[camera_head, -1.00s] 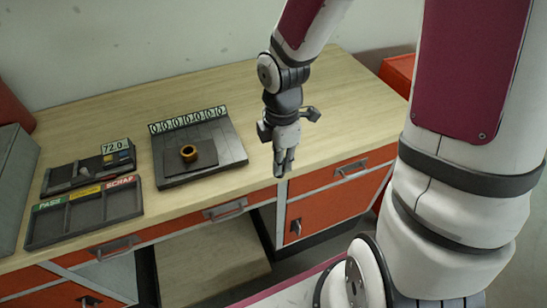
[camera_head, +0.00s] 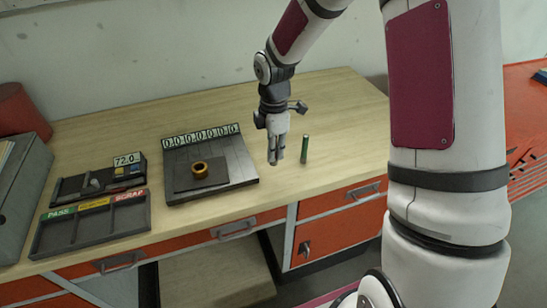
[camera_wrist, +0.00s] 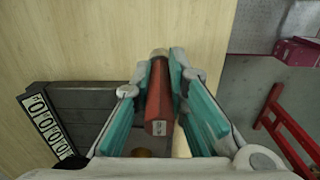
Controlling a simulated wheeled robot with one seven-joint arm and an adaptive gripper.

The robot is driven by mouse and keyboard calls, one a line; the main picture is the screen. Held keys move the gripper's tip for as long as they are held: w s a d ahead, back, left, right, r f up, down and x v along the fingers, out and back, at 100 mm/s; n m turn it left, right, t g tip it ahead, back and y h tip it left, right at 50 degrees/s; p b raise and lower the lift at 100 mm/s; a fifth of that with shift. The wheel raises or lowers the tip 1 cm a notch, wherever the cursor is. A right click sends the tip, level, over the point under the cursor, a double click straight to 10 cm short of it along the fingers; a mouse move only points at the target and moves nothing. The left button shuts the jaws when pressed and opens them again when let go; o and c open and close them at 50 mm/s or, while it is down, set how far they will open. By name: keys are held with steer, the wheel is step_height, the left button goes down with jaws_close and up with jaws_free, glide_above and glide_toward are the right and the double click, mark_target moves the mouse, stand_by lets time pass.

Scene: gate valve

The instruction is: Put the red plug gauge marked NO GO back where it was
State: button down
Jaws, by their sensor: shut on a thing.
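In the wrist view, a red plug gauge (camera_wrist: 158,98) with pale marking on its near end lies between the teal-lined fingers of my gripper (camera_wrist: 162,62). The marking is too small to read. My gripper is shut on the gauge. In the head view, my gripper (camera_head: 275,158) points down over the front part of the bench, right of the dark measuring plate; the red gauge is hidden there by the fingers. A green plug gauge (camera_head: 304,149) stands upright on the bench just right of my gripper, apart from it.
A brass ring (camera_head: 199,170) sits on the dark plate (camera_head: 240,178) with a digit row behind. Left are a tray (camera_head: 92,238) labelled PASS and SCRAP, a holder marked 72.0 (camera_head: 127,160) and a grey box (camera_head: 22,195). The bench (camera_head: 345,115) behind and right is clear.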

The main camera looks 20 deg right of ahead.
steer(key=shift+w+f+p, duration=0.1)
steer(key=shift+f+p, duration=0.3)
steer(key=shift+f, duration=1.35)
steer(key=shift+f, duration=0.15)
steer(key=c, duration=1.6)
jaws_free()
